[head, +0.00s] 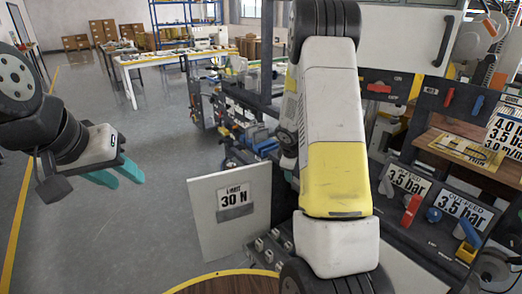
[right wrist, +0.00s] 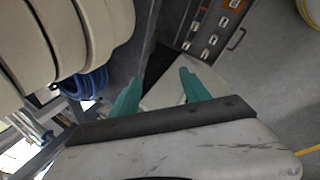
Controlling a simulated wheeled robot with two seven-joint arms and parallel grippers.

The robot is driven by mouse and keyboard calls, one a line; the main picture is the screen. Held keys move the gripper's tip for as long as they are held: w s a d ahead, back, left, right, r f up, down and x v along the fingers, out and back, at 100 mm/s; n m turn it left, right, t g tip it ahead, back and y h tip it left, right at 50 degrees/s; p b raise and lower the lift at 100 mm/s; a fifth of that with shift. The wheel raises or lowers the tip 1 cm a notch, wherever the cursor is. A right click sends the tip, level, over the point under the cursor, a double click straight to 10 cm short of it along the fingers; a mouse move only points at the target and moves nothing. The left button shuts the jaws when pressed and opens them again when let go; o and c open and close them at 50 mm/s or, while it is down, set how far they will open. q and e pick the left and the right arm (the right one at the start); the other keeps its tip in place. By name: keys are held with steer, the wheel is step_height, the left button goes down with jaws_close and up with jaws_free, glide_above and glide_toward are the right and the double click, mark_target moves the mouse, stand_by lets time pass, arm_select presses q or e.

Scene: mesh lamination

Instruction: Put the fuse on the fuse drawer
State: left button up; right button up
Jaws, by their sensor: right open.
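My left gripper (head: 130,184) is at the left of the head view, over bare floor, with its teal fingers apart and nothing between them. My right arm fills the middle of the head view and its gripper is hidden there. In the right wrist view my right gripper (right wrist: 160,82) is open and empty. Beyond its fingers lies a dark drawer-like tray (right wrist: 222,12) with a handle and rows of small pale and copper pieces. It may be the fuse drawer, with fuses on it. In the head view, small pale pieces (head: 270,247) show low beside my arm; I cannot identify a single fuse.
A pale panel marked 30 N (head: 233,214) stands left of my right arm. A console with 3.5 bar labels (head: 408,182) and coloured levers is at the right. Large beige rolls (right wrist: 60,35) are close at the left of the wrist view. The floor at left is clear.

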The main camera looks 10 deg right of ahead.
steer(key=s+a+r+m+y, duration=0.1)
steer(key=s+a+r+m, duration=0.25)
steer(key=s+r, duration=0.45)
steer(key=s+a+r+m, duration=0.3)
steer(key=s+a+r, duration=0.15)
steer(key=r, duration=0.85)
steer(key=s+a+r+m+y, duration=0.2)
steer(key=s+a+r, duration=0.1)
steer(key=s, duration=0.6)
steer(key=s+a+r+m+t+y, duration=0.1)
steer(key=s+a+r+m, duration=0.1)
steer(key=s+a, duration=0.4)
steer(key=s+r, duration=0.1)
steer(key=s, duration=0.2)
steer(key=shift+y, duration=0.4)
